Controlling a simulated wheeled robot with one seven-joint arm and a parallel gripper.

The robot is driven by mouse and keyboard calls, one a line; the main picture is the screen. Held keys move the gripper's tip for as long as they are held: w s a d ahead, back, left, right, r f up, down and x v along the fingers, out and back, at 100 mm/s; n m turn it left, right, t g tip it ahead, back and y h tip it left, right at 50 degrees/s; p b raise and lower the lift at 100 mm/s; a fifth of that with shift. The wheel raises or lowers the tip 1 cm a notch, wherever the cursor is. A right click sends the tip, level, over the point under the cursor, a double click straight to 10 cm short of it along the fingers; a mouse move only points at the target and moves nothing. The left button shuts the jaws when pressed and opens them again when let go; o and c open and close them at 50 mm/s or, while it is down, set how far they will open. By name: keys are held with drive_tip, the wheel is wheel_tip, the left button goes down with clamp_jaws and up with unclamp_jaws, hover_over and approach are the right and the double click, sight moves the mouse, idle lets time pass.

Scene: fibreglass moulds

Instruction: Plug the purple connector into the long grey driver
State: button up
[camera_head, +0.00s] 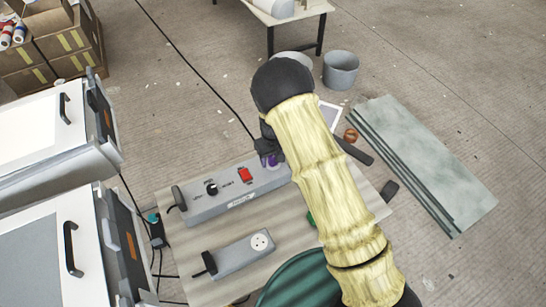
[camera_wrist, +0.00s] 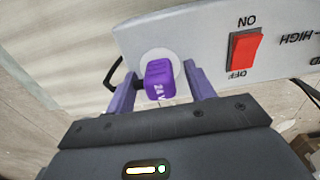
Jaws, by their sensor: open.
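The long grey driver (camera_head: 215,204) lies on the table, with a red switch and a black knob on top. The purple connector (camera_wrist: 160,80), marked 24V, stands at the white round socket (camera_wrist: 157,58) on the driver in the wrist view. It looks seated there, but its lower end is hidden, so I cannot tell how deep it sits. My gripper (camera_wrist: 159,84) is open, with one finger on each side of the connector. In the head view the connector (camera_head: 271,160) is partly hidden by my gripper.
A shorter grey box (camera_head: 236,257) with a round white socket lies nearer on the table (camera_head: 195,283). A green round thing (camera_head: 300,280) is at the front, partly behind my arm. White machines (camera_head: 50,135) stand at left. Flat panels (camera_head: 425,155) lie on the floor at right.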

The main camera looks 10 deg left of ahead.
wheel_tip(320, 180, up, 17)
drive_tip(key=b, duration=0.1)
drive_tip(key=shift+r, duration=0.2)
idle(0.3)
idle(0.3)
drive_tip(key=s+d+r+m+p, duration=0.1)
drive_tip(key=s+d+r+m, duration=0.15)
drive_tip(key=d, duration=0.45)
drive_tip(key=s+d+r+m, duration=0.1)
drive_tip(key=s+d+r, duration=0.15)
drive_tip(key=d, duration=0.45)
drive_tip(key=s+d+r+m+t+p, duration=0.1)
drive_tip(key=s+d+m, duration=0.3)
drive_tip(key=s+d, duration=0.7)
drive_tip(key=shift+s+r+t+p, duration=0.35)
drive_tip(key=shift+s+r+t, duration=0.4)
drive_tip(key=shift+r+t, duration=0.1)
drive_tip(key=shift+d, duration=0.1)
drive_tip(key=shift+c, duration=0.2)
